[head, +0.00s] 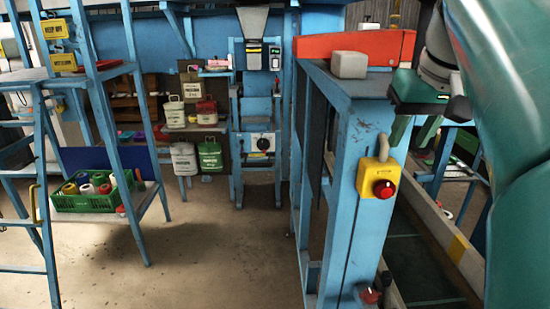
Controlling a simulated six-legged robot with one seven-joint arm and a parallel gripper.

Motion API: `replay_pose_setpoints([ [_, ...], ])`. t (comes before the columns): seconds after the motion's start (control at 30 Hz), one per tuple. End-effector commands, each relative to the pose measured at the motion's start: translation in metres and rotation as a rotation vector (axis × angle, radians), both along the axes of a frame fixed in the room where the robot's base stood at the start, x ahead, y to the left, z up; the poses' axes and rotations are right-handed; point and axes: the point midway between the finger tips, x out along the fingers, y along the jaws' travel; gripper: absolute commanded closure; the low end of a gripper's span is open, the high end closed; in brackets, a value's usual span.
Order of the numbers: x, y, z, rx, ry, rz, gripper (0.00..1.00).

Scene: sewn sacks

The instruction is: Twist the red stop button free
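The red stop button (383,189) sits on the front of a yellow box (374,176). The box is fixed to the blue post of a frame, right of the picture's middle. The button's round head faces me. From this view I cannot tell whether it is pressed in or out. Nothing touches it. My green arm fills the right side of the head view, to the right of the button.
A grey block (349,64) and a red panel (350,46) sit on top of the blue frame (360,130). A conveyor (420,255) runs to its right. A green crate of spools (90,203) is on a left shelf. Floor (210,255) between is clear.

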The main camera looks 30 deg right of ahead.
Motion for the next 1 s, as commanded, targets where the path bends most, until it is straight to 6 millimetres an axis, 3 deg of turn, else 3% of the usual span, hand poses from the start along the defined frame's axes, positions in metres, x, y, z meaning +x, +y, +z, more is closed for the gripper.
replay_pose_setpoints([
  [0.3, 0.021, -0.012, -0.06, 0.001, 0.002, 0.001, 0.65],
  [0.5, 0.031, -0.016, -0.087, 0.001, 0.002, 0.0, 0.65],
  [0.9, 0.036, -0.017, -0.095, -0.001, -0.001, 0.001, 0.65],
  [1.0, 0.036, -0.017, -0.095, -0.001, -0.001, 0.001, 0.85],
])
